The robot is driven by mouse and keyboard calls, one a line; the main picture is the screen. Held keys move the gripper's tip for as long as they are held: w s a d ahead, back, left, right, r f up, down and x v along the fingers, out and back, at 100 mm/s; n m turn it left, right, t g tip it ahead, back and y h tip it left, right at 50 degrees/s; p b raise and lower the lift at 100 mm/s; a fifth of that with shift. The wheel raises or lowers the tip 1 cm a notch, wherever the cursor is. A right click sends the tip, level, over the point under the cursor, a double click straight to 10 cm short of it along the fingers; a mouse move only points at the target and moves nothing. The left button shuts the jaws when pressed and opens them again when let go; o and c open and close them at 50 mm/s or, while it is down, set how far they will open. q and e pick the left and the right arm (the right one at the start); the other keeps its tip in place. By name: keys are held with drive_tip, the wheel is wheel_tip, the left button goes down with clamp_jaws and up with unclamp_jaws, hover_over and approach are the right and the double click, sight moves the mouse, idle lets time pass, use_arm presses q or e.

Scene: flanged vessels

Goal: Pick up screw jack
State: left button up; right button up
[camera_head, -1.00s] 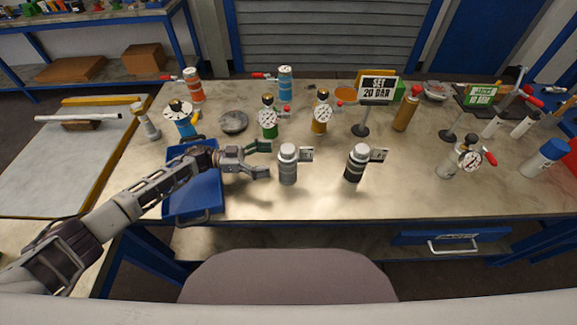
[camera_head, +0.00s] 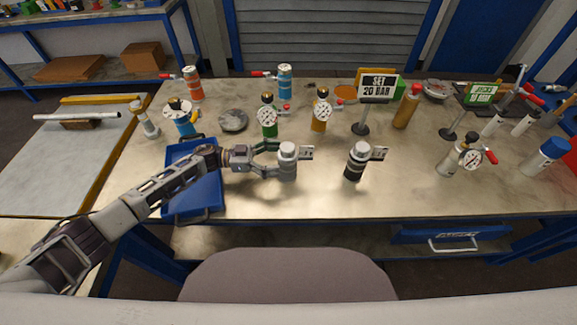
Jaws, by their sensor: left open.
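A grey cylindrical jack (camera_head: 288,163) with a pale cap and a small tag at its right stands upright on the workbench, near the middle. A similar dark jack (camera_head: 355,166), also tagged, stands upright to its right. My left gripper (camera_head: 278,159) is open, low over the bench, with its fingers pointing right at the grey jack. One finger reaches behind the jack's upper part and the other is at its left side. I cannot tell whether they touch it. My right gripper is not in view.
A blue tray (camera_head: 208,190) lies under my left forearm. Gauge-topped vessels, green (camera_head: 269,128) and amber (camera_head: 319,122), stand behind the jacks. A "SET 20 BAR" sign (camera_head: 378,87) stands at the back. The bench (camera_head: 400,190) is clear in front and right of the dark jack.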

sight(289, 158)
use_arm(q)
drive_tip(key=d, duration=0.3)
drive_tip(key=shift+s+f+b, duration=0.15)
drive_tip(key=shift+f+b, duration=0.15)
drive_tip(key=shift+b, duration=0.05)
drive_tip(key=shift+d, duration=0.75)
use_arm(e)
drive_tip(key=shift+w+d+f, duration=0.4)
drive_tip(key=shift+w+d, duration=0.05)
use_arm(q)
drive_tip(key=c, duration=1.6)
drive_tip(key=shift+r, duration=0.15)
drive_tip(key=shift+c, duration=0.5)
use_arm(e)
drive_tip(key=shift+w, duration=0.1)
use_arm(q)
drive_tip(key=shift+r, duration=0.15)
